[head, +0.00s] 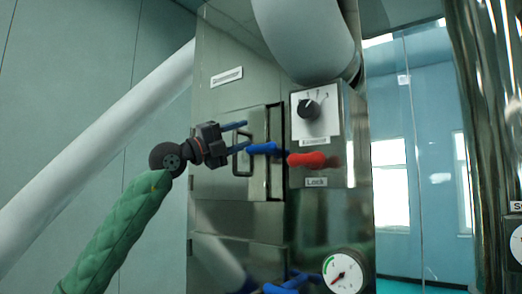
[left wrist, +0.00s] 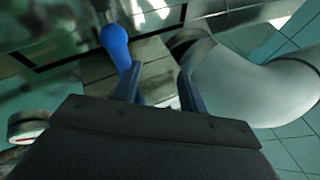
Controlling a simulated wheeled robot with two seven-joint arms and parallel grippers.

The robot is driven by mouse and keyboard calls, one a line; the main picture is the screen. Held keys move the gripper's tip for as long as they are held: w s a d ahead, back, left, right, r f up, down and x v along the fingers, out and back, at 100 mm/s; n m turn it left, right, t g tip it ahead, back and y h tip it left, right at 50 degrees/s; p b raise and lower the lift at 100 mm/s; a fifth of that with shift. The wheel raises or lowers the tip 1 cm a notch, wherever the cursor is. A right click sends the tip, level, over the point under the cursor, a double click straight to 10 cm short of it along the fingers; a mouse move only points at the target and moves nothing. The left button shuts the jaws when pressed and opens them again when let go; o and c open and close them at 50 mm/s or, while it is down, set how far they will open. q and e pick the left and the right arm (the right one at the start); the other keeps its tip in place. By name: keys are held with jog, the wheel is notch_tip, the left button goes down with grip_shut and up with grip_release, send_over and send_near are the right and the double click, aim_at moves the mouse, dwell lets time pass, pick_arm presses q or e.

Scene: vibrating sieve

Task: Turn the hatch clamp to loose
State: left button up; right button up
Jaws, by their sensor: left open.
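A blue handle (head: 262,148) sits at the right edge of the square metal hatch (head: 226,158) on the cabinet front. A red handle (head: 308,160) points right beside it, above a label reading "Lock" (head: 316,182). I cannot tell how the two handles join. My left gripper (head: 243,136) is open and empty, its blue-grey fingers pointing right, just left of the blue handle. In the left wrist view the blue handle's rounded end (left wrist: 115,44) lies past the tip of the left-hand finger, off-centre from the gap (left wrist: 157,85). My right gripper is not in view.
A dial with a black knob (head: 310,108) is above the red handle. A round gauge (head: 343,272) and another blue handle (head: 290,282) are lower down. A thick pale pipe (head: 310,38) hangs above. The hatch's frame handle (head: 240,170) is close to the fingers.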

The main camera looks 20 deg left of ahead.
aim_at(257, 149)
pick_arm(q)
jog(key=f+n+y, duration=0.1)
jog(key=w+f+n+y, duration=0.1)
jog(key=f, duration=0.1)
jog(key=shift+w+f+n+y, duration=0.1)
jog(key=shift+w+n+y, duration=0.05)
jog(key=shift+n+y, duration=0.2)
jog(key=shift+f+n+g, duration=0.35)
jog(key=shift+n+g, duration=0.05)
jog(key=shift+n, duration=0.15)
jog(key=shift+w+n, duration=0.15)
jog(key=shift+n, duration=0.25)
jog(key=shift+w+d+r+p, duration=0.2)
jog(key=shift+w+d+p, duration=0.1)
jog(key=shift+w+p, duration=0.1)
jog(key=p+x, duration=0.3)
jog(key=x, duration=0.3)
jog(key=shift+s, duration=0.1)
jog(key=shift+w+d+p, duration=0.3)
jog(key=shift+p, duration=0.05)
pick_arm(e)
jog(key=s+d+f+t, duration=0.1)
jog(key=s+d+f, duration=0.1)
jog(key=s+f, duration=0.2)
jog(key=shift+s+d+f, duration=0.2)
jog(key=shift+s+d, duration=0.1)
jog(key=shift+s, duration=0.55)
pick_arm(q)
jog(key=shift+c, duration=0.4)
jog(key=c, duration=0.8)
